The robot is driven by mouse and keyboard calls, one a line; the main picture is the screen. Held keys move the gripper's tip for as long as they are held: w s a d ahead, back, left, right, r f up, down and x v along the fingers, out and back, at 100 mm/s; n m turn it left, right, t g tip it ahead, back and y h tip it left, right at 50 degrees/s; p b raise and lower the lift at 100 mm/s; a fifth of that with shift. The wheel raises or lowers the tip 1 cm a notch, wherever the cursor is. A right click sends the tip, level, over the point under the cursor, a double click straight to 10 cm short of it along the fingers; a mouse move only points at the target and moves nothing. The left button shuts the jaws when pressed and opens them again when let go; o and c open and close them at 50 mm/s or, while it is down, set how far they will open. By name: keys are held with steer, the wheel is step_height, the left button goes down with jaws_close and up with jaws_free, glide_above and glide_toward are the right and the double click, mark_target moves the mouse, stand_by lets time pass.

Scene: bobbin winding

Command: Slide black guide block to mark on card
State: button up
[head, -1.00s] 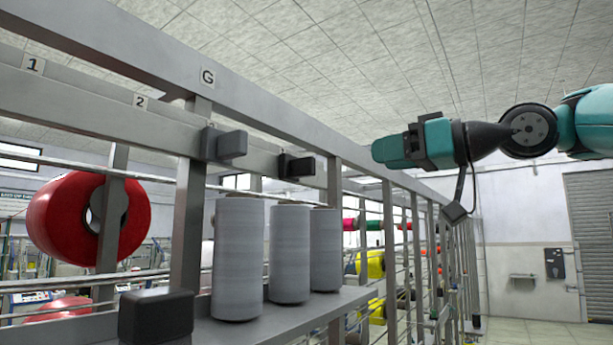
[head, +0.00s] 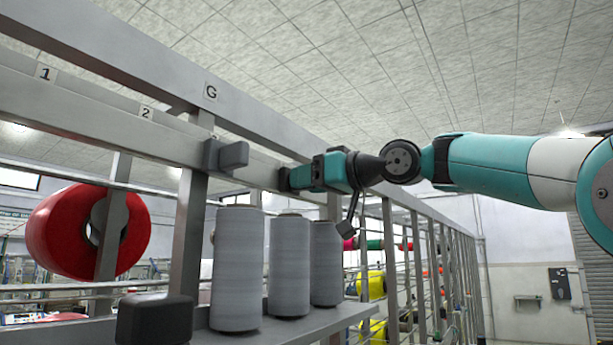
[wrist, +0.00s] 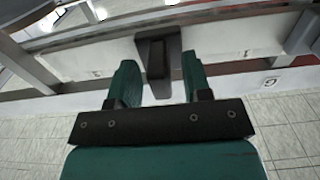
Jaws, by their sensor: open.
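The black guide block (head: 283,180) sits on the upper rail, right of a dark grey block, and is largely hidden by my gripper in the head view. In the wrist view the black block (wrist: 157,58) is straight ahead, with a finger to either side and gaps beside it. My gripper (wrist: 160,76) is open, its fingertips at the block; it also shows in the head view (head: 292,179).
The dark grey block (head: 227,155) sticks out from the rail to the left. Grey yarn cones (head: 238,270) stand on a shelf (head: 290,328) below. A black box-shaped part (head: 155,320) is at the lower front. A red bobbin (head: 65,232) hangs at left.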

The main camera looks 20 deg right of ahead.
steer(key=shift+w+a, duration=0.25)
